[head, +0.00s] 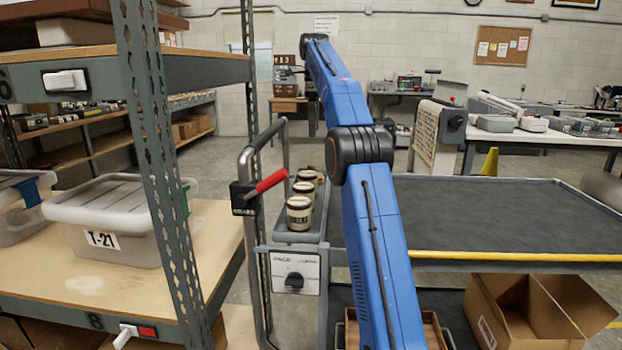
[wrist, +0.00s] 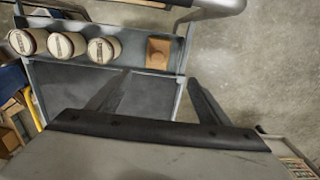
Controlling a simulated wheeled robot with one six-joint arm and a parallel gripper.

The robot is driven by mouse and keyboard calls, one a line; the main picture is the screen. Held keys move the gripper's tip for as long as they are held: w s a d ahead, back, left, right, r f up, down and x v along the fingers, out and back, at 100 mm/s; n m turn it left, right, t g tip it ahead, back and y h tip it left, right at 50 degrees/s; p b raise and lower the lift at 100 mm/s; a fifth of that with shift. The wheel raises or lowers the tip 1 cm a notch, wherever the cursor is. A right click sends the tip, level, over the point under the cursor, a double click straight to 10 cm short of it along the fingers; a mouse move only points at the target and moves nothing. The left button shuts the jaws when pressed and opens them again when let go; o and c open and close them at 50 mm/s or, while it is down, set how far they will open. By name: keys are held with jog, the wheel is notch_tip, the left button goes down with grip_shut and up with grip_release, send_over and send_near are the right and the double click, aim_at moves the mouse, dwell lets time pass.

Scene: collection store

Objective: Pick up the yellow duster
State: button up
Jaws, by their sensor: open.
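I cannot make out a yellow duster in either view. My gripper (wrist: 158,77) is open and empty in the wrist view. Its two dark fingers are spread, pointing at a grey cart tray (wrist: 57,90) with a dark lined compartment. I cannot make out my gripper in the head view, where my blue arm reaches up and away.
A shelf with a lidded tub (head: 110,215) is left.

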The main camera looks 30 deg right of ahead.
aim_at(314, 165)
notch_tip(314, 165, down, 11)
jog(key=shift+f, duration=0.15)
jog(key=shift+s+a+f, duration=0.1)
jog(key=shift+s+f, duration=0.05)
jog(key=shift+f, duration=1.2)
jog(key=shift+s+a+f, duration=0.1)
jog(key=shift+s+f, duration=0.05)
jog(key=shift+f, duration=1.2)
jog(key=shift+c, duration=0.6)
jog(key=c, duration=1.2)
jog(key=shift+o, duration=0.2)
jog(key=shift+r, duration=5.05)
jog(key=shift+d, duration=0.1)
